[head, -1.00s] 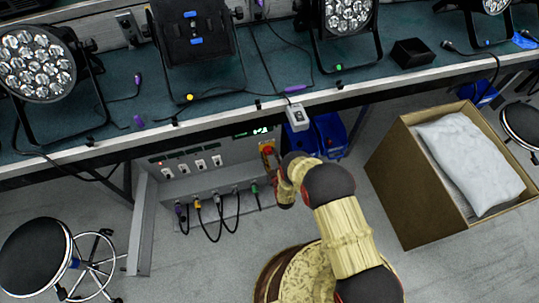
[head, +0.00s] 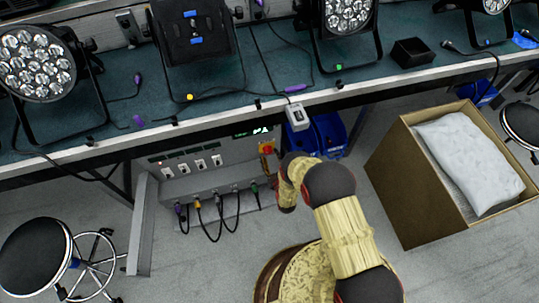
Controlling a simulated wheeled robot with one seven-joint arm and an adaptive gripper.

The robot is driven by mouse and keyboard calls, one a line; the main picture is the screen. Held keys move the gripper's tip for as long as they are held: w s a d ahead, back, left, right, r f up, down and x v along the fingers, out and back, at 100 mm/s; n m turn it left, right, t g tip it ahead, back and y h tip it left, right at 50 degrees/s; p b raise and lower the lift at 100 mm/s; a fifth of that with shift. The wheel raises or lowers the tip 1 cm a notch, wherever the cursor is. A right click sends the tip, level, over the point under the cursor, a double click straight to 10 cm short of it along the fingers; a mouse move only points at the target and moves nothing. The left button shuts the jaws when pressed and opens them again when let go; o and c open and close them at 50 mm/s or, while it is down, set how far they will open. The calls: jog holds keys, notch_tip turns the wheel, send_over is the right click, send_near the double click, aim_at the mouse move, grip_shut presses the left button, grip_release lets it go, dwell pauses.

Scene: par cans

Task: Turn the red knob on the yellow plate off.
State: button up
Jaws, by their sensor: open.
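The red knob (head: 266,149) sits on a small yellow plate (head: 262,142) at the right end of the grey control panel under the bench, in the head view. The knob is small in the picture and I cannot tell which way it is turned. My gripper (head: 275,165) is just below and to the right of the plate, mostly hidden by my own wrist. It is open and seems to hold nothing. It looks close to the knob, but I cannot tell whether they touch.
The panel (head: 180,185) has several switches and plugged cables left of the knob. The bench edge (head: 200,125) runs above it. A blue case (head: 328,135) stands just right. A cardboard box (head: 410,195) stands further right, a stool (head: 35,255) at the lower left.

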jog(key=v, duration=1)
